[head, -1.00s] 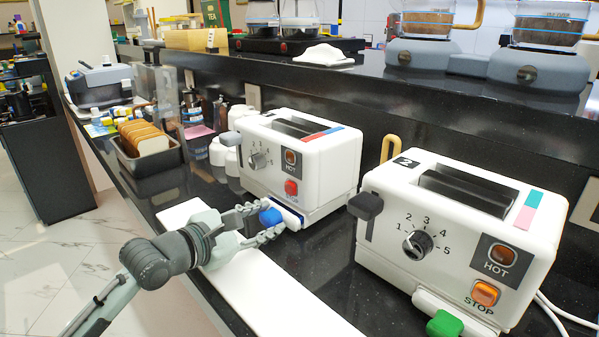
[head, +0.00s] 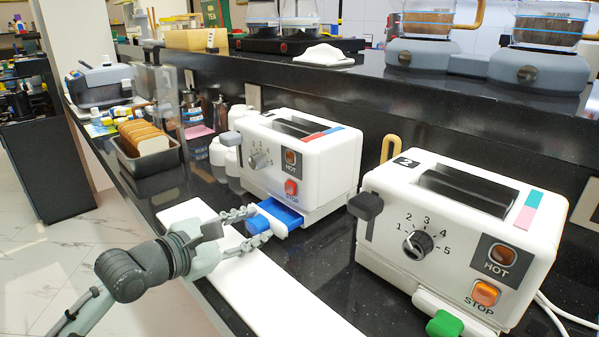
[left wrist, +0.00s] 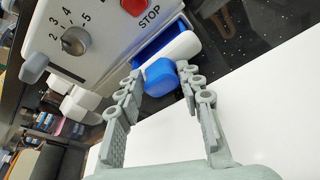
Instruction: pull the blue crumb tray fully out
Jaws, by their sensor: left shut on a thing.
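The blue crumb tray (head: 276,215) sticks partway out of the base of the left white toaster (head: 300,165). It also shows in the left wrist view (left wrist: 150,52), where its blue knob (left wrist: 160,77) sits on a white front bar (left wrist: 178,48). My left gripper (head: 252,224) is shut on the blue knob, with a finger on each side of it; in the left wrist view the gripper (left wrist: 161,85) also holds the knob. The inner end of the tray is hidden inside the toaster. My right gripper is not in view.
A white board (head: 275,290) lies along the counter's front edge, under my gripper. A second white toaster (head: 455,235) with a green knob (head: 444,324) stands to the right. A bread tin (head: 150,163) stands at the left. Dark counter is clear between the toasters.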

